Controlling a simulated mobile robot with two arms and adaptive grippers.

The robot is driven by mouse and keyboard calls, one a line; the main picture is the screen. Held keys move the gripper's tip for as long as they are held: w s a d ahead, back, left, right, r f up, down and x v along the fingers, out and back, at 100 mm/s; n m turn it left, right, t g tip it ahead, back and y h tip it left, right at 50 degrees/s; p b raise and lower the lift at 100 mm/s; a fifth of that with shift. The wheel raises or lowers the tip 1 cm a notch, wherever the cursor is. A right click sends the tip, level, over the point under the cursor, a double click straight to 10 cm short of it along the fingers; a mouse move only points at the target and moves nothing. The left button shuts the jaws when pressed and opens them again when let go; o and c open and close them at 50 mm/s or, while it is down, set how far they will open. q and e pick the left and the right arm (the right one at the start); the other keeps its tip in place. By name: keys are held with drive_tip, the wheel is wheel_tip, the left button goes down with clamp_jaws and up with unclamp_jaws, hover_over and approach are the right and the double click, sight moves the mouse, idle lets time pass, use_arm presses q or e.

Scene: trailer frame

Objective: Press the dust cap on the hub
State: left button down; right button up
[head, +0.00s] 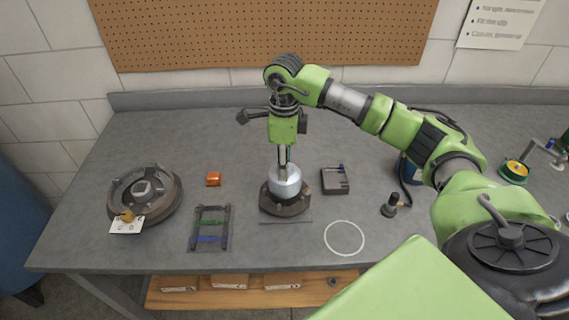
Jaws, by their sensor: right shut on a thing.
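The hub (287,206) is a dark round part standing on the grey workbench near the middle. The dust cap (285,183) is a silvery rounded cup on top of the hub. My right gripper (284,166) points straight down from above, its fingers shut on the dust cap. The cap looks upright and in line with the hub; whether it is fully seated cannot be told. My left gripper does not show.
A dark wheel-like drum (164,201) lies at the left. A white circle (344,238) marks bare bench.

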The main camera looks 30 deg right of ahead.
drive_tip(key=o, duration=1.2)
drive_tip(key=o, duration=0.5)
drive_tip(key=shift+r, duration=0.15)
drive_tip(key=shift+r+p, duration=2.15)
drive_tip(key=shift+r, duration=1.2)
clamp_jaws()
